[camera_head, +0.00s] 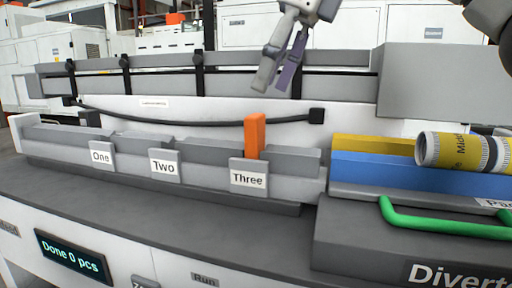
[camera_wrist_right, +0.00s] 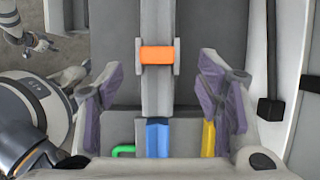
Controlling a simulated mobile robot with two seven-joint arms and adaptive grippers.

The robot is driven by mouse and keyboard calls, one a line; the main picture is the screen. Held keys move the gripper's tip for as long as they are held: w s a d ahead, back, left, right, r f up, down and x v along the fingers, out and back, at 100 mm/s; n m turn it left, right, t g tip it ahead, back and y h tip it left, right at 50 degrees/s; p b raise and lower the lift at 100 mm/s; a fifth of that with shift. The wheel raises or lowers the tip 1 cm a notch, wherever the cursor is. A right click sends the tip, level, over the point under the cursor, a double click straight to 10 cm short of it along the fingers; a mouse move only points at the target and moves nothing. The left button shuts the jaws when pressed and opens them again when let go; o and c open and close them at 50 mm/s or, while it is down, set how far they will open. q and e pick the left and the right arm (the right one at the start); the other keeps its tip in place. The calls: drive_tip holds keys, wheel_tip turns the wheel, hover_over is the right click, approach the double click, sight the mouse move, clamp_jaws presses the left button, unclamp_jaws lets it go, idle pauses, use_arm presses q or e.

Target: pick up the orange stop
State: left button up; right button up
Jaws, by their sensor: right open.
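The orange stop (camera_head: 254,135) stands upright in the grey rail behind the label Three (camera_head: 249,179). In the right wrist view the orange stop (camera_wrist_right: 157,55) lies between two grey side plates, ahead of the gap between my fingers. My right gripper (camera_head: 277,78) is open and empty, above and behind the stop, apart from it. In the wrist view its two purple-padded fingers (camera_wrist_right: 160,85) are spread wide. My left gripper (camera_wrist_right: 38,42) seems to show small at the upper left of the wrist view; its jaws are unclear. It is not in the head view.
Labels One (camera_head: 101,155) and Two (camera_head: 164,167) mark the rail to the left. A yellow and white cylinder (camera_head: 462,152) lies on the blue block (camera_head: 385,176) at right, near a green handle (camera_head: 440,225). A black cable (camera_head: 200,120) runs behind the rail.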

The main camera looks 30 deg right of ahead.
sight(259, 115)
drive_tip(key=x, duration=0.8)
drive_tip(key=shift+s+f, duration=0.2)
drive_tip(key=shift+s, duration=0.15)
drive_tip(key=c, duration=1.3)
